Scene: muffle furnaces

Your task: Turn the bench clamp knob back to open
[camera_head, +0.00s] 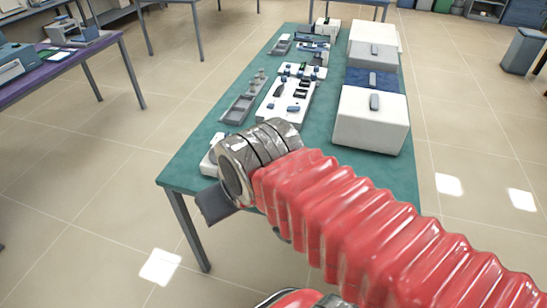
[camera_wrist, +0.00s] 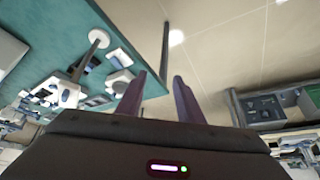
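My gripper (camera_wrist: 160,76) shows in the wrist view as two dark fingers with a clear gap between them and nothing in the gap. In the wrist view a white round disc (camera_wrist: 98,37) with a thin stem stands over the teal bench (camera_wrist: 135,20), up and left of the fingers and apart from them. I cannot tell whether this is the clamp knob. In the head view my wrist covers the near left part of the bench (camera_head: 185,172), and a white piece (camera_head: 208,164) shows partly beside it. The fingers are not clear there.
White furnaces (camera_head: 370,120) stand along the bench's right side. A white base with small blue and dark parts (camera_head: 285,102) and a grey tray (camera_head: 240,108) lie along its left and middle. A purple table (camera_head: 60,65) is at the left. The floor left of the bench is clear.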

